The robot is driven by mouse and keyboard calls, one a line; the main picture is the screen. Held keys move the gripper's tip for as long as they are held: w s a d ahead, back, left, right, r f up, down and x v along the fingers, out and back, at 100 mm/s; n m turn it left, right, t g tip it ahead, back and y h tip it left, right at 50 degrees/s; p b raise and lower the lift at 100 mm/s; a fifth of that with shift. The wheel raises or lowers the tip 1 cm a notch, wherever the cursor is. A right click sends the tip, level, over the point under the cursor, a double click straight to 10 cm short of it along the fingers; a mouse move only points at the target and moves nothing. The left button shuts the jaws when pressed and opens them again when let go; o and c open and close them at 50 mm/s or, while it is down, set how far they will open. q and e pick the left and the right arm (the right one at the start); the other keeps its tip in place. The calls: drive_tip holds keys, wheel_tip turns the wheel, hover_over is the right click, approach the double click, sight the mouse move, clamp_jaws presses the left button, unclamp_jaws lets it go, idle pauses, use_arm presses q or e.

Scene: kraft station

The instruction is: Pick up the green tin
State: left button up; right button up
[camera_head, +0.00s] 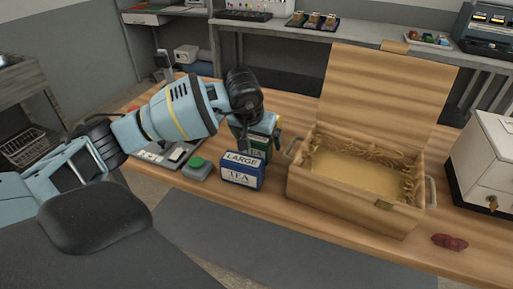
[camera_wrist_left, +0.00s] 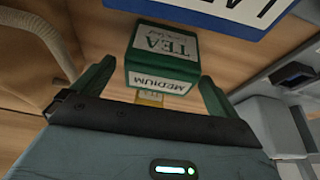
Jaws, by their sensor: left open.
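The green tin (camera_head: 261,146) stands on the wooden table behind the blue tin and is partly hidden by my left gripper in the head view. In the left wrist view the green tin (camera_wrist_left: 162,47) shows white labels reading TEA and MEDIUM. My left gripper (camera_wrist_left: 157,78) is open, with one green finger on each side of the tin in that view. I cannot tell whether the fingers touch it. In the head view the gripper (camera_head: 258,128) points down at the tin. My right gripper is not in view.
A blue tin (camera_head: 242,170) marked LARGE stands just in front of the green one. A small yellow tin (camera_wrist_left: 149,98) shows beyond it. An open wooden crate (camera_head: 340,208) with straw stands to the right. A green button box (camera_head: 197,168) sits left, a dark red object (camera_head: 449,242) right.

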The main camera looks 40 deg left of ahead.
use_arm(q)
drive_tip(key=shift+x, duration=1.15)
drive_tip(key=shift+r, duration=0.1)
drive_tip(key=c, duration=1.2)
wheel_tip(320, 180, up, 10)
drive_tip(key=shift+f, duration=0.1)
